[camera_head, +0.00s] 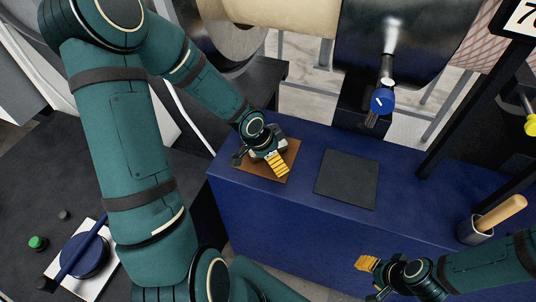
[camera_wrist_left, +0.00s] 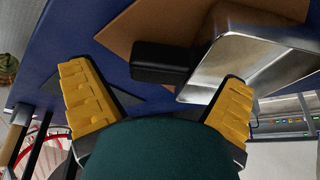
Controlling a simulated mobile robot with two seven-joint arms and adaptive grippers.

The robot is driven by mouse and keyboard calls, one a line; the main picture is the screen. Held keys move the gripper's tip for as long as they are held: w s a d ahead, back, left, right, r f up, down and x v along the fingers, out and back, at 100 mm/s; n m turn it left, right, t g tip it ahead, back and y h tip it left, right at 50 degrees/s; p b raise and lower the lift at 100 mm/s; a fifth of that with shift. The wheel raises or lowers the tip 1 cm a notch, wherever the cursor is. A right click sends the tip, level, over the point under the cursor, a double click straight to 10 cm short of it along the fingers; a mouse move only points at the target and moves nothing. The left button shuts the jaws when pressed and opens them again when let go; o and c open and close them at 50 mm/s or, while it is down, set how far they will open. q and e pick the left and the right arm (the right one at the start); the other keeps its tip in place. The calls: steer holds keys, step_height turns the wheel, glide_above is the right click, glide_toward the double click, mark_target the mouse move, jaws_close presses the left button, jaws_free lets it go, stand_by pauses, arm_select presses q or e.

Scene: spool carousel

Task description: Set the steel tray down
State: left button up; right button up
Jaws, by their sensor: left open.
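The steel tray (camera_wrist_left: 245,55) shows in the left wrist view as a shiny open metal box with a black handle (camera_wrist_left: 160,62). It appears to rest on the brown mat (camera_wrist_left: 195,20). In the head view the tray is mostly hidden beneath my left gripper (camera_head: 264,164), over the brown mat (camera_head: 288,152) on the blue bench. My left gripper is open; in the left wrist view its yellow fingers stand apart, with the handle beyond and between them. My right gripper (camera_head: 371,277) is at the lower right, off the bench front, with no object visible in it.
A dark grey mat (camera_head: 346,179) lies bare on the blue bench (camera_head: 310,140), right of the brown mat. A cup with a wooden handle (camera_head: 476,232) stands at the bench's right end. A large roller with a blue knob (camera_head: 382,101) is behind. A black upright post (camera_head: 465,110) stands at the right.

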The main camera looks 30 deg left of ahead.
arm_select(q)
steer(key=shift+w+f, duration=0.15)
steer(key=shift+f, duration=0.3)
steer(key=c, duration=1.4)
steer(key=shift+r, duration=0.1)
